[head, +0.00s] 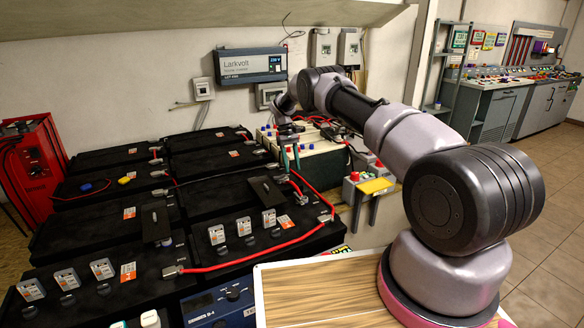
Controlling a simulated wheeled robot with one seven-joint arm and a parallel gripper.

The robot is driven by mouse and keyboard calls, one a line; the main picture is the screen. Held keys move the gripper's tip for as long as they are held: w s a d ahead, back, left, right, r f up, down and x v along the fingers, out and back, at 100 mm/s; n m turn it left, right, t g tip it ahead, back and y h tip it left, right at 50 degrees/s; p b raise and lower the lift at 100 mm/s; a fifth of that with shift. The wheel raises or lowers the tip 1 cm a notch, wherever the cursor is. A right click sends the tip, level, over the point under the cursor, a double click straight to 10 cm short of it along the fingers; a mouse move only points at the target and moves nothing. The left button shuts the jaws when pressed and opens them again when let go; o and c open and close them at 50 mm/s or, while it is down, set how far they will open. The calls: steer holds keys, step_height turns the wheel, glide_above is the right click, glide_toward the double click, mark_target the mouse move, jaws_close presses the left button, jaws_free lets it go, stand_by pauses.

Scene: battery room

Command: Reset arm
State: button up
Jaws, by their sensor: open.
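My arm reaches from its base at the lower right over to the back of the battery bank. My gripper (289,129) is at its far end, pointing down above the pale battery case (318,163) with coloured caps. It is small in the picture; its fingers look apart and I see nothing held between them. Dark green upright pieces (285,160) show just below it; I cannot tell whether they touch it.
Black batteries (215,188) with red cables (262,256) fill the left. A red charger (32,160) stands at far left. A yellow-topped box (376,186) sits beside my arm. A wooden top (320,295) lies in front. The Larkvolt unit (249,65) hangs on the wall. Floor is clear at right.

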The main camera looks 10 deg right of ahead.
steer(key=s+d+r+m+t+y, duration=0.1)
steer(key=s+d+r+t, duration=0.15)
steer(key=r, duration=0.95)
steer(key=s+d+r+m+t, duration=0.1)
steer(key=s+r, duration=0.3)
steer(key=r, duration=0.9)
steer(key=s+d+r+m+t+y, duration=0.1)
steer(key=s+r, duration=0.2)
steer(key=r, duration=0.9)
steer(key=s+d+r+m+t, duration=0.1)
steer(key=s+d+r+t, duration=0.1)
steer(key=s+r, duration=0.6)
steer(key=s+d+m+t+y, duration=0.1)
steer(key=s+m+t, duration=0.2)
steer(key=s, duration=2.4)
steer(key=shift+s+d+f+m+t, duration=0.2)
steer(key=shift+m+t, duration=0.1)
steer(key=shift+t, duration=0.65)
